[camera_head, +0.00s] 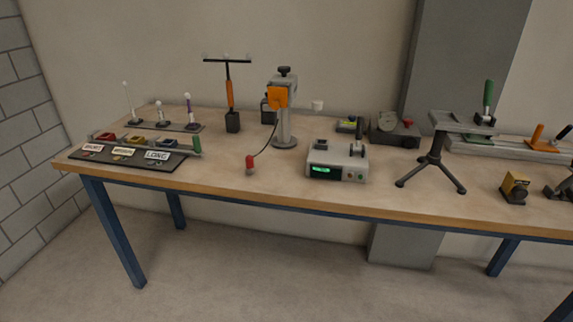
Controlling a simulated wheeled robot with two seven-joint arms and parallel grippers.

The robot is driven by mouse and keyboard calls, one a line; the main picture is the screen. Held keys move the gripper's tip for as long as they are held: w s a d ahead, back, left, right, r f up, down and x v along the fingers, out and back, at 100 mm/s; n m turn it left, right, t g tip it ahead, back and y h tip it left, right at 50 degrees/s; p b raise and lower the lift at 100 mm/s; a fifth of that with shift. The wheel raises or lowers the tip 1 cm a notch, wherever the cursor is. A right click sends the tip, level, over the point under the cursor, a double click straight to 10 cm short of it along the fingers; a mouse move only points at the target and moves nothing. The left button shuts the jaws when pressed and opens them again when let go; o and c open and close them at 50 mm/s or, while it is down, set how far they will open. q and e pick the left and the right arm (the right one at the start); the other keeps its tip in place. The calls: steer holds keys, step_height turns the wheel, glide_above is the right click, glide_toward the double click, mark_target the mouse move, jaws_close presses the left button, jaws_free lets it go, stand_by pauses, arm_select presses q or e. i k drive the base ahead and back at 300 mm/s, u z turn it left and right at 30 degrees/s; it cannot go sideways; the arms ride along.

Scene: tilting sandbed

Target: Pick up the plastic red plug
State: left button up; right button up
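A small red plug (250,160) stands near the front edge of the wooden table (220,179), left of the middle. A thin dark cable runs from it up to the orange part (278,97) on a grey post stand (285,115). Nothing covers the plug in the head view. Neither of my grippers shows in this view.
A grey box with a green display (337,164) stands right of the plug. A black board with labelled trays (125,153) lies to the left. A tripod stand (432,160) and a yellow-black block (514,187) stand further right. The tabletop around the plug is clear.

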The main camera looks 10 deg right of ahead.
mark_target(249, 162)
steer(key=z, duration=1.35)
steer(key=i, duration=1.25)
steer(key=u, duration=2.65)
